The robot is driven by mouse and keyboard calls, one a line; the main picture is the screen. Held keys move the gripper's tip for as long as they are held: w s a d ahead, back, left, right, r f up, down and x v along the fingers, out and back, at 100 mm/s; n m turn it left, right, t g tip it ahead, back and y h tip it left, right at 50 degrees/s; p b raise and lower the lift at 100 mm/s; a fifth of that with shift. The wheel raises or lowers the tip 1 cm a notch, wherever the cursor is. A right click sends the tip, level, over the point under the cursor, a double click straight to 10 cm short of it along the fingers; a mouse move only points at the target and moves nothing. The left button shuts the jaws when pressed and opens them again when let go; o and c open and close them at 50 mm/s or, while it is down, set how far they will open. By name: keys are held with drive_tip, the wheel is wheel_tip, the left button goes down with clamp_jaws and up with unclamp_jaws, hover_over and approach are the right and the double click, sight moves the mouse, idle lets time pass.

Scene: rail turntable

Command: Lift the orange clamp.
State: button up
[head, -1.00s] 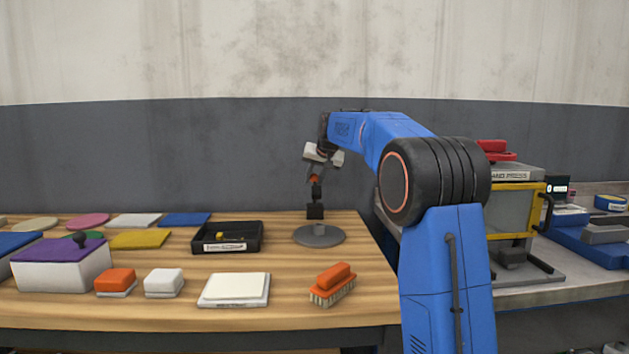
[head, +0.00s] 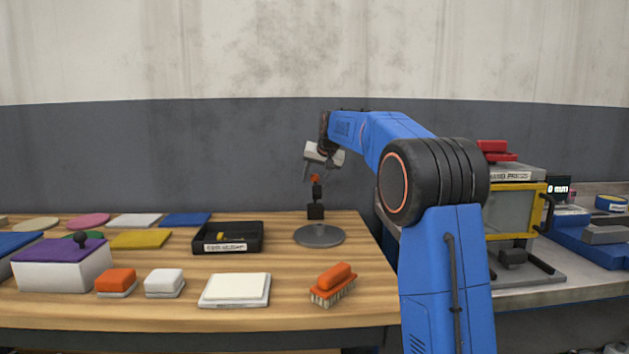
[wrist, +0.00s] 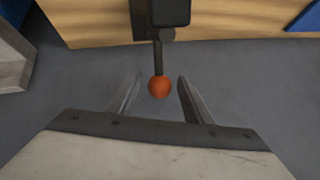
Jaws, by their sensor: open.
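The orange clamp (head: 315,178) shows as a round orange knob on a dark rod, above a black block over a grey round disc (head: 319,236) on the wooden table. In the wrist view the orange knob (wrist: 159,88) lies between the two fingers in the picture, apart from both, with the rod running up to the dark block. My gripper (head: 316,174) is open and empty, its fingers spread to either side of the knob; it also shows in the wrist view (wrist: 160,78). Depth between fingertips and knob is hard to judge.
A black tray (head: 228,248) stands left of the disc. An orange brush (head: 333,285) and a white pad (head: 235,290) lie in front. A hand press (head: 515,210) stands on the right bench.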

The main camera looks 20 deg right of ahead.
drive_tip(key=v, duration=1.7)
drive_tip(key=shift+s+a, duration=0.1)
drive_tip(key=shift+a, duration=0.05)
